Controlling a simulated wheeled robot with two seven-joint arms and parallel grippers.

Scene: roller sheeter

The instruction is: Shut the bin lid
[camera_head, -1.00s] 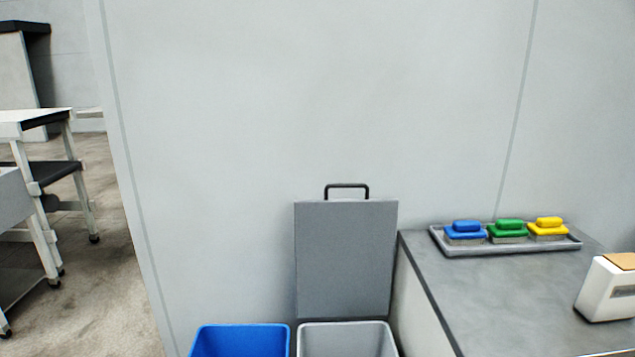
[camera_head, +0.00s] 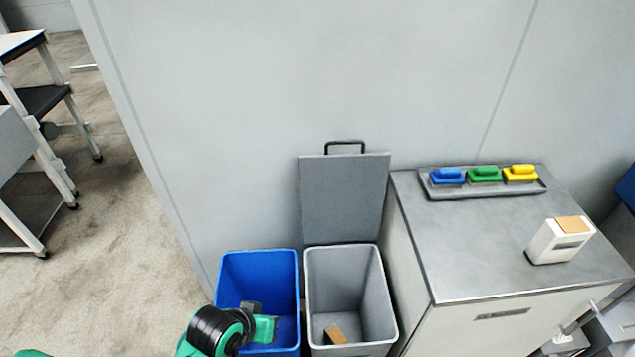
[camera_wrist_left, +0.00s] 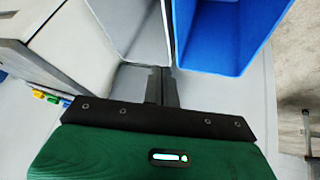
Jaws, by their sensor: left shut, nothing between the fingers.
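The grey bin (camera_head: 350,285) stands beside the cabinet, its top open, with a small brown block (camera_head: 335,334) inside. Its flat grey lid (camera_head: 343,195) stands upright at the back of the bin, by the wall, with a black handle (camera_head: 345,146) on its top edge. My left gripper (camera_head: 252,310) appears over the blue bin, left of the grey bin and well below the lid. In the left wrist view its fingers (camera_wrist_left: 162,72) are together and empty, with the grey bin (camera_wrist_left: 130,25) and blue bin nearby. The lid is not clear there. My right gripper is out of view.
The blue bin (camera_head: 258,267) stands open directly left of the grey bin. A grey cabinet (camera_head: 490,250) on the right bears a tray (camera_head: 487,191) of blue, green and yellow brushes and a white box (camera_head: 560,241).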

